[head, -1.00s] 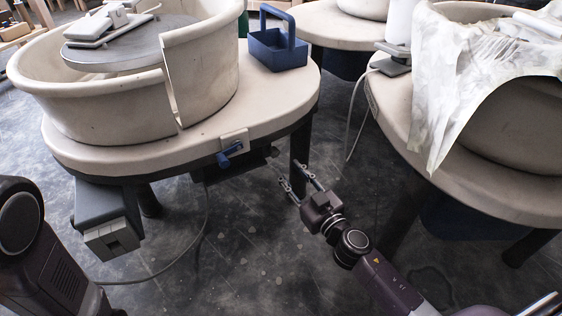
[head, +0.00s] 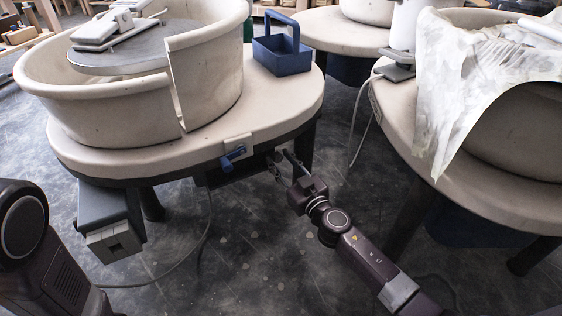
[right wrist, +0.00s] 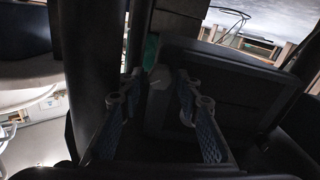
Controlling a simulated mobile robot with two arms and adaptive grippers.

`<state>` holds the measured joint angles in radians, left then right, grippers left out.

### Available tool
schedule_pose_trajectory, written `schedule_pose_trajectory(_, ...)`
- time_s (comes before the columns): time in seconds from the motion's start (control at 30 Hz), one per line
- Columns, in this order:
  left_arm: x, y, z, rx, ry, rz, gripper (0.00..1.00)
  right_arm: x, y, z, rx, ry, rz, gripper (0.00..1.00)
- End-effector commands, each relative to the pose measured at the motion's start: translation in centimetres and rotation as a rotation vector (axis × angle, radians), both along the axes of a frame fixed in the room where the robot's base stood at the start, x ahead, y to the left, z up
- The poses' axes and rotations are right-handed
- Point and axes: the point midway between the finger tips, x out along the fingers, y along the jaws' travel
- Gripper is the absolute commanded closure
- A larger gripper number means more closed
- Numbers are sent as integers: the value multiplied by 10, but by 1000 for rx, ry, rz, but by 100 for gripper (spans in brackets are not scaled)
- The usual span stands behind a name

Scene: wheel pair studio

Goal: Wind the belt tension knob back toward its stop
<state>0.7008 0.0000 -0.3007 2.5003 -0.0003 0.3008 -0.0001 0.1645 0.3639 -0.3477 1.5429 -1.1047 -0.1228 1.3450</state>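The nearer wheel (head: 150,142) has a cream table with a splash pan on top. On its front edge a pale plate carries a blue lever-like part (head: 231,158). No part is clearly recognisable as the belt tension knob. A dark housing (head: 225,175) hangs under the table edge, and my right gripper (head: 282,164) is beside its right end, right of and slightly below the blue part. In the right wrist view the right gripper (right wrist: 160,108) has its two blue-padded fingers apart, with nothing between them, facing a dark box-like surface. My left gripper is out of view.
A blue caddy (head: 282,58) sits on the table. A second wheel with a draped cloth (head: 470,70) stands at right. The floor between is open.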

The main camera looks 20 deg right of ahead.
Motion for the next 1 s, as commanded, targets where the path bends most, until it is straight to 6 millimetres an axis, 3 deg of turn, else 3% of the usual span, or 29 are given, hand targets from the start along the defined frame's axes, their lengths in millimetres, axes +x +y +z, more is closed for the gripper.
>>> schedule_pose_trajectory(0.03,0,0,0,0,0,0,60,0,0,0,0,0,0,74)
schedule_pose_trajectory(0.27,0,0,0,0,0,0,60,0,0,0,0,0,0,100)
schedule_pose_trajectory(0.63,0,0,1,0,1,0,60,-1,1,0,-59,-11,1,100)
schedule_pose_trajectory(1.0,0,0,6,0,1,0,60,-1,1,0,-335,-65,0,100)
